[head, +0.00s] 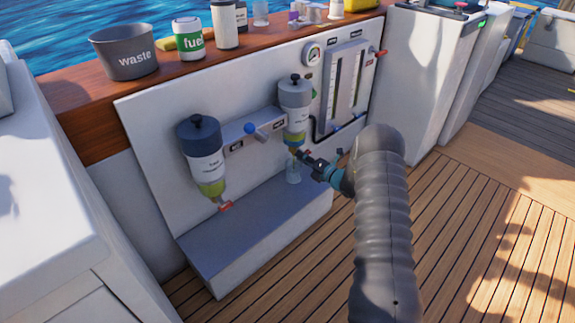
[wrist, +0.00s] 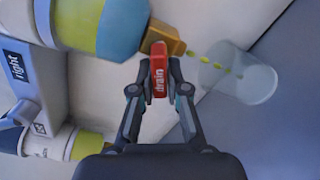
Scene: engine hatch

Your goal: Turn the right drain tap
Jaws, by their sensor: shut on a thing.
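The right drain tap's red handle (wrist: 159,74), marked "drain", is between my gripper's (wrist: 160,82) two fingers, which are shut on it. Its brass body (wrist: 163,38) is at the bottom of the right filter (head: 295,102), whose bowl also shows in the wrist view (wrist: 100,25). Yellow-green drops (wrist: 215,62) run from the brass outlet into a clear cup (wrist: 240,85). The cup also shows below the filter in the head view (head: 293,173). In the head view my gripper (head: 299,158) reaches in from the right and hides most of the tap.
The left filter (head: 205,160) has its own red tap (head: 226,206). A blue-knobbed lever (head: 250,128) sits between the filters. A grey ledge (head: 240,232) lies below. Deck at right is open.

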